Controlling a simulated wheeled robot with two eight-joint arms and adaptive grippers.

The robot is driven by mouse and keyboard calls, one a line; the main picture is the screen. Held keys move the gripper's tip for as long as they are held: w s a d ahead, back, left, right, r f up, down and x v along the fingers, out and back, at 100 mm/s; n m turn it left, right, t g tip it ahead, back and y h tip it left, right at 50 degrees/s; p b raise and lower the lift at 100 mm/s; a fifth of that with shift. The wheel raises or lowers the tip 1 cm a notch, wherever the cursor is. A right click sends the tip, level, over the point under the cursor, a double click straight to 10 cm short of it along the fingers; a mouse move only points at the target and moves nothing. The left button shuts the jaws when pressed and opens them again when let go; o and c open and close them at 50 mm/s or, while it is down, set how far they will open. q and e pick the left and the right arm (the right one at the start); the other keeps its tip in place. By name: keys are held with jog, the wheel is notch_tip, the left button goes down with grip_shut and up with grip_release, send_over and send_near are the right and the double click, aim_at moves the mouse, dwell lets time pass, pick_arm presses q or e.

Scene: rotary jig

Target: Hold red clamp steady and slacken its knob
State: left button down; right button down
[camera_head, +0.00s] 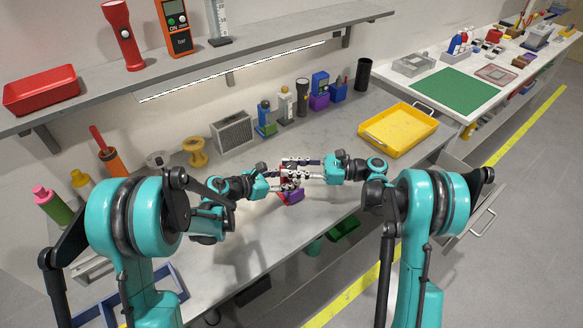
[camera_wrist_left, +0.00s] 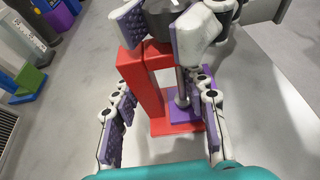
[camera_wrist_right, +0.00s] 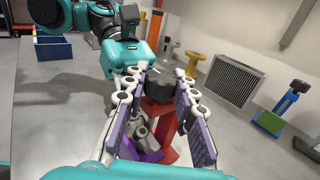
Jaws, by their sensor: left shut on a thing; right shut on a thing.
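The red clamp (camera_wrist_left: 137,78) stands upright on the bench, with a purple block (camera_wrist_left: 200,92) and a metal screw at its side. Its dark grey knob (camera_wrist_left: 163,18) is on top and also shows in the right wrist view (camera_wrist_right: 160,88). My left gripper (camera_wrist_left: 165,105) is shut on the clamp's red body, one finger on each side. My right gripper (camera_wrist_right: 160,95) is shut on the knob from above the left gripper. In the head view, the fingers of both grippers meet mid-bench and hide most of the clamp (camera_head: 281,195).
A yellow tray (camera_head: 398,130) lies to the right on the bench. A grey vented box (camera_head: 232,132), a yellow spool (camera_head: 195,152) and several bottles stand along the back. A shelf (camera_head: 255,38) overhangs the rear. The bench around the clamp is clear.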

aim_at(291, 165)
jog(key=shift+n+g+h, duration=0.2)
jog(key=shift+n+g, duration=0.9)
jog(key=shift+g, duration=0.6)
jog(key=shift+n+g+h, duration=0.2)
jog(key=shift+n+g, duration=0.9)
jog(key=shift+g, duration=0.6)
jog(key=c, duration=1.2)
grip_release()
notch_tip(291, 165, up, 10)
